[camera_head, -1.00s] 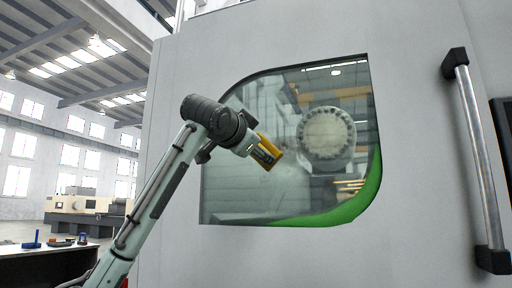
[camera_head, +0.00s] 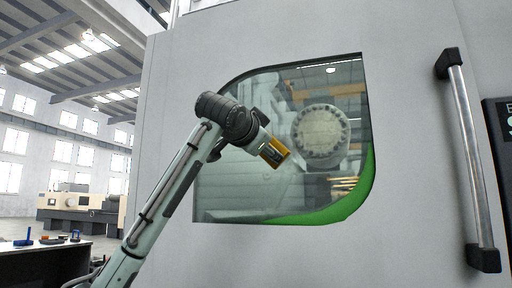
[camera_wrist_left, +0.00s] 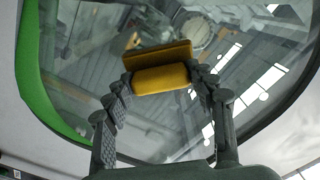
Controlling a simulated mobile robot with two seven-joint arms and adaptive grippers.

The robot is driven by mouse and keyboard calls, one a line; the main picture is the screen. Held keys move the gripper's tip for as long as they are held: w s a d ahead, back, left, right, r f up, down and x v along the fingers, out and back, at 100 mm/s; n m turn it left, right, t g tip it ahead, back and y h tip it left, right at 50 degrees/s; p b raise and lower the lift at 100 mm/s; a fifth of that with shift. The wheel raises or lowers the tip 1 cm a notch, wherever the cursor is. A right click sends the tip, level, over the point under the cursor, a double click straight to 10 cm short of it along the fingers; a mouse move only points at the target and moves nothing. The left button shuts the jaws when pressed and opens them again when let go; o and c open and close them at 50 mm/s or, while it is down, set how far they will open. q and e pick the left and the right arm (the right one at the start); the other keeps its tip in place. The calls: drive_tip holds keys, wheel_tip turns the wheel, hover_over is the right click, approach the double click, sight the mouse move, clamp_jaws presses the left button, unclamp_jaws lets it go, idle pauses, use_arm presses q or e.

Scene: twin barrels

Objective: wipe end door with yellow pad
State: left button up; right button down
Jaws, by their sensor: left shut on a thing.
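My left gripper (camera_head: 268,146) is in front of the window in the machine's door, shut on the yellow pad (camera_head: 274,152). In the left wrist view the yellow pad (camera_wrist_left: 160,78) sits between the two fingers of the left gripper (camera_wrist_left: 162,82), and a yellow-brown shape, perhaps its reflection, shows just beyond it. I cannot tell whether the pad touches the glass. The door (camera_head: 412,120) is a large light grey panel with a dark-framed window (camera_head: 240,190) and a green strip along its lower right. My right gripper is not in view.
A long vertical metal handle (camera_head: 468,160) stands out from the door at the right. A dark control panel (camera_head: 500,125) is at the right edge. A dark table (camera_head: 45,262) with small tools is at the lower left, with another machine (camera_head: 80,207) behind it.

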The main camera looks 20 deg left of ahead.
use_arm(q)
drive_tip(key=shift+s+d, duration=0.1)
drive_tip(key=shift+d, duration=3.85)
drive_tip(key=a, duration=1.1)
drive_tip(key=shift+w+a, duration=0.15)
drive_tip(key=shift+w, duration=0.05)
drive_tip(key=s+b, duration=0.1)
drive_tip(key=s, duration=0.5)
drive_tip(key=shift+b, duration=0.4)
drive_tip(key=shift+s, duration=0.1)
drive_tip(key=shift+s+a+b, duration=0.1)
drive_tip(key=shift+s+b, duration=0.25)
drive_tip(key=shift+s, duration=1.1)
